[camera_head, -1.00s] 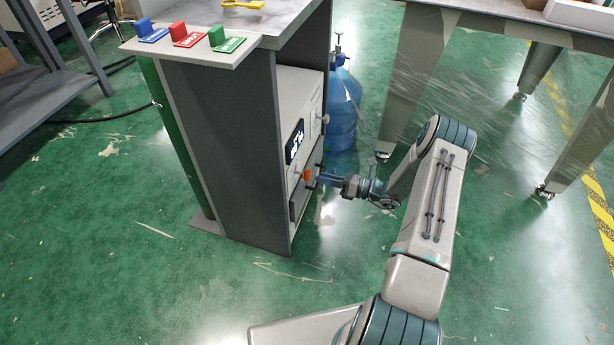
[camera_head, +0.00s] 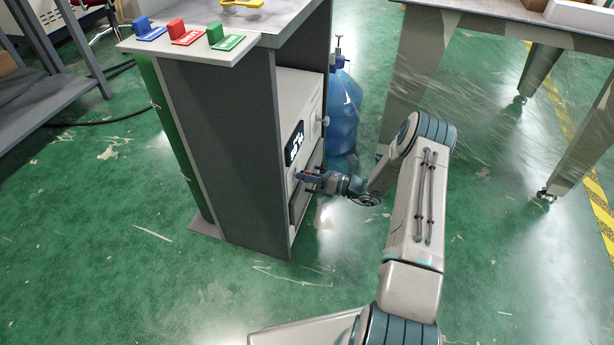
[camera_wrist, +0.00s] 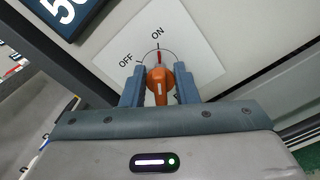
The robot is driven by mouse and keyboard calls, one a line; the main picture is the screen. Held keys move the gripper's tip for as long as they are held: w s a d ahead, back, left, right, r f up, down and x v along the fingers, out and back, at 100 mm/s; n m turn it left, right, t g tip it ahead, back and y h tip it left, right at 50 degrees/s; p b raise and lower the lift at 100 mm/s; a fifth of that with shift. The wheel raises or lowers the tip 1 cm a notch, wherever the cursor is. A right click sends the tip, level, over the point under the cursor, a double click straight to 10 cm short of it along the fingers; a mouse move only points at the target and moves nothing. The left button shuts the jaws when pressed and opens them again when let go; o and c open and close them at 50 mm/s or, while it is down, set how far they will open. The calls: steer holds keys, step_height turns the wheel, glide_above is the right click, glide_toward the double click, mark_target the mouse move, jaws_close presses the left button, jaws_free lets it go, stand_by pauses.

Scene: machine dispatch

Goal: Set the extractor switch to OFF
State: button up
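The extractor switch is an orange knob (camera_wrist: 160,78) on a white plate (camera_wrist: 193,38) marked OFF and ON. Its red mark points to ON in the wrist view. My gripper (camera_wrist: 160,84) has one blue-grey finger on each side of the knob, very close to it. I cannot tell whether the fingers press on it. In the head view my gripper (camera_head: 309,178) is at the cabinet's front face, by the panel below the display, and mostly hides the knob.
The grey cabinet (camera_head: 215,160) carries blue, red and green blocks (camera_head: 226,38) on a top ledge. A blue bottle (camera_head: 342,105) stands behind it. A table (camera_head: 480,12) is at right. The green floor in front is clear.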

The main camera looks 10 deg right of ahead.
steer(key=shift+n, duration=0.3)
steer(key=n, duration=0.9)
steer(key=shift+s+n, duration=0.1)
steer(key=shift+n, duration=0.3)
steer(key=shift+n+b, duration=0.3)
steer(key=shift+n, duration=1.5)
steer(key=o, duration=0.6)
steer(key=shift+o, duration=0.2)
steer(key=p+v, duration=0.3)
steer(key=v, duration=1)
steer(key=shift+s+d, duration=0.25)
steer(key=shift+d, duration=0.05)
